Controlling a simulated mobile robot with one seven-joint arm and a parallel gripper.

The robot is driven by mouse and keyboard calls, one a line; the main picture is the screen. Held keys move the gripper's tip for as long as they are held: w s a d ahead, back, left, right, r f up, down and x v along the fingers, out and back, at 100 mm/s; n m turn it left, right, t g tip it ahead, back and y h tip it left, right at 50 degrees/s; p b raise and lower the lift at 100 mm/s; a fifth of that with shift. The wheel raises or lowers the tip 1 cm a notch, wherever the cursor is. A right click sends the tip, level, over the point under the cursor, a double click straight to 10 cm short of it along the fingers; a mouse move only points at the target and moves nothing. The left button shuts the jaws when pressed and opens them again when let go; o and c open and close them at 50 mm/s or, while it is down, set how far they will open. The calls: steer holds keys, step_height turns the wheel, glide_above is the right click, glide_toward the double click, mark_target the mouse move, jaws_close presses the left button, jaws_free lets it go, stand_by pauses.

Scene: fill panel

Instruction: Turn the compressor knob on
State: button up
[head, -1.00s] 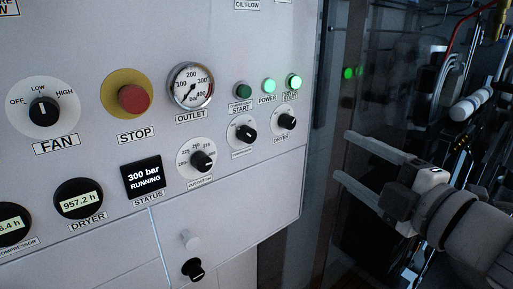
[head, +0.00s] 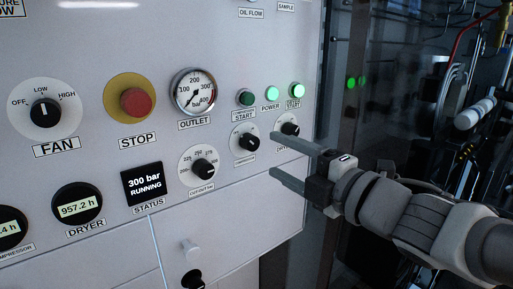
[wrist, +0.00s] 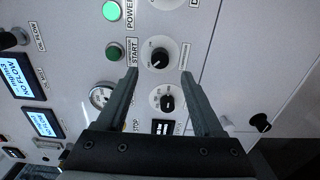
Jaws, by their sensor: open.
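The compressor knob (head: 248,141) is a black knob on a white round dial, below the dark green start button (head: 246,98). In the wrist view the compressor knob (wrist: 160,59) lies just beyond and between my fingertips, apart from both. I cannot read its setting clearly. My gripper (head: 272,155) is open and empty, in front of the panel to the right of the compressor knob. Its two fingers also show in the wrist view (wrist: 159,73). The upper finger partly covers the dryer knob's label.
The dryer knob (head: 289,128) is close by on the upper right, and the cut-out knob (head: 203,168) on the lower left. A red stop button (head: 135,102), fan knob (head: 44,112) and gauge (head: 193,91) are further left. The status display (head: 145,185) reads 300 bar, running.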

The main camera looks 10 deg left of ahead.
mark_target(254, 144)
steer(key=x, duration=0.7)
steer(key=shift+w+a, duration=0.1)
steer(key=shift+a, duration=0.05)
jaws_close()
